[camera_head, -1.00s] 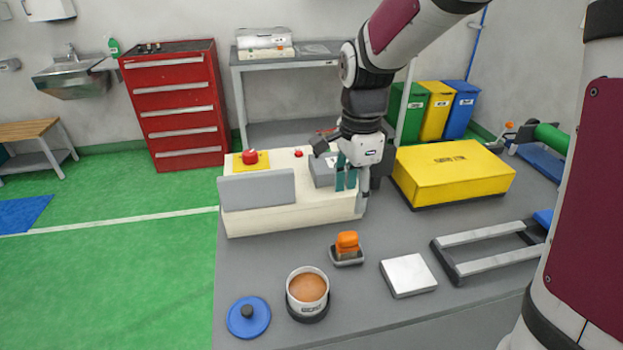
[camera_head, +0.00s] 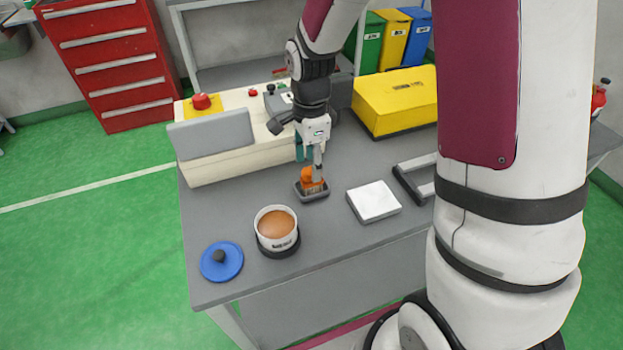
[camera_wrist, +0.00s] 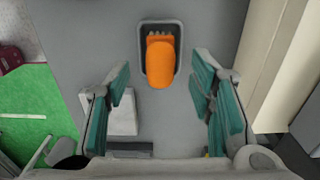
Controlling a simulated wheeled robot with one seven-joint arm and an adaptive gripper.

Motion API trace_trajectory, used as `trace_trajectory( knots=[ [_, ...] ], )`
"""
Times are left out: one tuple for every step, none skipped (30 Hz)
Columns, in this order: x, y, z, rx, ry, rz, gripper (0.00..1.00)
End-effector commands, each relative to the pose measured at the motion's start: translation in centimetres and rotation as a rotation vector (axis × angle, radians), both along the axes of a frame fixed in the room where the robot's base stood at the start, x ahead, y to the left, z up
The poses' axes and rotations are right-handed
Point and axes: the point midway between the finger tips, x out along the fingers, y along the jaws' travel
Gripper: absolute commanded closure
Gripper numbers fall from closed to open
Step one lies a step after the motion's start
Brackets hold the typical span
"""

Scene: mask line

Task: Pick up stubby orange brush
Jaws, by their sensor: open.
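The stubby orange brush (camera_head: 312,179) sits in a small grey tray (camera_head: 313,197) on the grey table, between the white pot and the white square plate.
A white pot (camera_head: 263,232) of brown contents and a blue lid (camera_head: 208,262) lie in front left. A white square plate (camera_head: 373,201) lies right of the tray. The cream control box (camera_head: 215,170) stands close behind left, a yellow case (camera_head: 395,100) behind right.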

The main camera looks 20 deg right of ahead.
Motion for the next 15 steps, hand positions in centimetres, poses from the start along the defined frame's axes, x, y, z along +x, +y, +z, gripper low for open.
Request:
trace_trajectory(
  knots=[
    [-0.1,-0.2,-0.9,0.001,0.006,-0.001,0.51],
    [0.0,-0.3,-1.3,0.001,0.005,-0.001,0.51],
    [0.0,-0.3,-1.9,0.001,0.005,0.001,0.51],
    [0.0,-0.3,-2.3,0.001,0.004,0.001,0.51],
    [0.0,-0.2,-2.6,0.002,0.002,0.0,0.51],
    [0.0,-0.2,-2.9,0.002,0.001,0.0,0.51],
    [0.0,-0.2,-3.1,0.002,0.001,-0.001,0.51],
    [0.0,-0.2,-3.2,0.002,0.001,-0.001,0.51],
    [0.1,-0.2,-3.4,0.002,0.0,0.0,0.51],
    [0.1,-0.2,-3.4,0.002,-0.001,0.0,0.51],
    [0.1,-0.2,-3.4,0.002,-0.001,0.0,0.51],
    [0.1,-0.2,-3.4,0.002,-0.001,0.0,0.51],
    [0.1,-0.2,-3.4,0.002,-0.001,0.0,0.51],
    [0.1,-0.2,-3.4,0.002,-0.001,0.0,0.51],
    [0.1,-0.2,-3.4,0.002,-0.001,0.0,0.51]
  ],
)
